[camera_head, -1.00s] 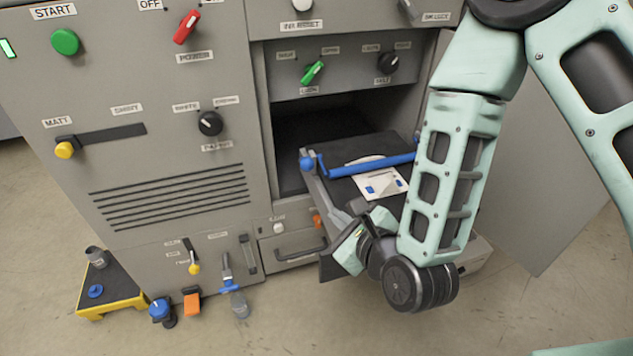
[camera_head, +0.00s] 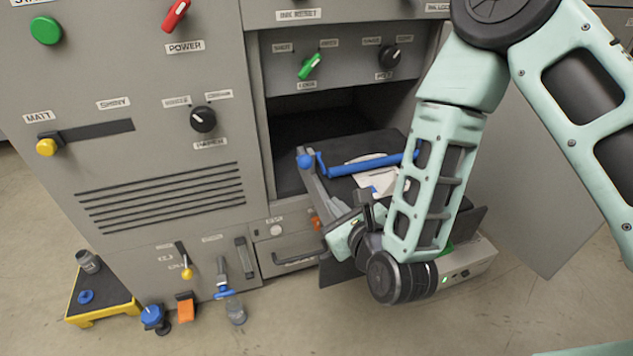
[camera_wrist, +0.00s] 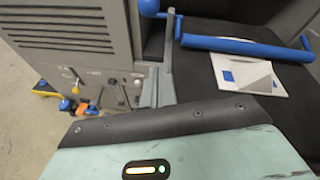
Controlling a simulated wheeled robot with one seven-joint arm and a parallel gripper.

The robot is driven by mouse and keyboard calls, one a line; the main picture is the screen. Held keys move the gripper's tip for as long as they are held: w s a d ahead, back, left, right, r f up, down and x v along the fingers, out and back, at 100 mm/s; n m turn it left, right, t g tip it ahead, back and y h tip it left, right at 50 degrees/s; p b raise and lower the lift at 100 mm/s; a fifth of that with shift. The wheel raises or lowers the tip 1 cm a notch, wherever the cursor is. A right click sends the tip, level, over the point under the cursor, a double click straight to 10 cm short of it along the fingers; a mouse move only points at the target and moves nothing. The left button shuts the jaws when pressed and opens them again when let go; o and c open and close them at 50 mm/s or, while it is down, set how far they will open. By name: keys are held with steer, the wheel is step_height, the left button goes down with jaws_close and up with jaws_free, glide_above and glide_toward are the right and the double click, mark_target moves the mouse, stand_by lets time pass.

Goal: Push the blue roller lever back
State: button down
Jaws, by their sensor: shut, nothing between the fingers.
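The blue roller lever (camera_head: 360,167) is a blue bar lying across the black tray (camera_head: 345,187) that extends from the machine's open bay. A blue ball (camera_head: 305,161) is at its left end. In the wrist view the blue roller (camera_wrist: 235,47) spans the upper right, with the blue ball (camera_wrist: 149,7) at the top. My gripper (camera_head: 337,208) is low beside the tray's left front, apart from the roller. Its grey fingers (camera_wrist: 157,88) are shut and empty.
A white card with blue marks (camera_wrist: 247,75) lies on the tray in front of the roller. The open bay (camera_head: 315,118) is behind it. A drawer (camera_head: 290,252) is below left. An open door panel (camera_head: 530,190) stands at right. A yellow-edged stand (camera_head: 100,298) is at lower left.

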steer(key=w+a+r, duration=0.1)
steer(key=w+a, duration=0.2)
steer(key=w, duration=0.4)
steer(key=shift+a+r, duration=0.35)
steer(key=shift+r+g+p, duration=0.3)
steer(key=shift+r+p, duration=0.15)
steer(key=shift+p, duration=0.2)
